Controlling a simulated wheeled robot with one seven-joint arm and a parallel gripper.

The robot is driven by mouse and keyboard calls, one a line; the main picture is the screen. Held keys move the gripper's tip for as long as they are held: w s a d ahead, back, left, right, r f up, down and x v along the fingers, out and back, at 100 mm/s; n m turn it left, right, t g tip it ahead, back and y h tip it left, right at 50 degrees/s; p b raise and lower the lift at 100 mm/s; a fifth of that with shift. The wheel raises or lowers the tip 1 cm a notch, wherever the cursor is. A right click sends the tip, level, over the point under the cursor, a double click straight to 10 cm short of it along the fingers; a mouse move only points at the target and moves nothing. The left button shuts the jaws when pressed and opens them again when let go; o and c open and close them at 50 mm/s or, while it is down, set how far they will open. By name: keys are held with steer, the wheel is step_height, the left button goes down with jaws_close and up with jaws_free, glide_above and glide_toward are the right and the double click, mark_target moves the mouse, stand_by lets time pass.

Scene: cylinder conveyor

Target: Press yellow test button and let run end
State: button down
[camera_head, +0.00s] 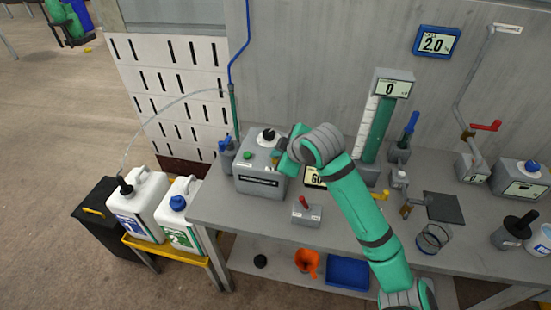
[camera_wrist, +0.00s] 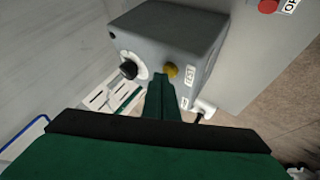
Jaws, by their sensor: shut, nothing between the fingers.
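The yellow button (camera_wrist: 172,70) sits on a grey box (camera_wrist: 160,32) in the wrist view, beside a small label that seems to read TEST (camera_wrist: 188,78). My gripper (camera_wrist: 160,78) is shut and empty. Its fingertips show just left of the button; I cannot tell whether they touch it. A black knob on a white dial (camera_wrist: 128,70) is on the same box face. In the head view my gripper (camera_head: 281,160) is at the right side of a grey box (camera_head: 262,181) with a green button (camera_head: 247,155). The yellow button is not clear there.
A display partly behind my arm (camera_head: 315,177) seems to read GO. A counter (camera_head: 389,88) reads 0 and a wall display (camera_head: 436,43) reads 2.0. A small red-lever box (camera_head: 306,213) stands near the bench front. White canisters (camera_head: 140,207) stand at left.

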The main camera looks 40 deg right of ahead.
steer(key=shift+f, duration=0.2)
steer(key=shift+r, duration=0.15)
stand_by(0.4)
steer(key=shift+r, duration=0.8)
steer(key=shift+w+r, duration=0.1)
steer(key=shift+r, duration=1.85)
steer(key=shift+s+r, duration=0.2)
steer(key=shift+r, duration=0.35)
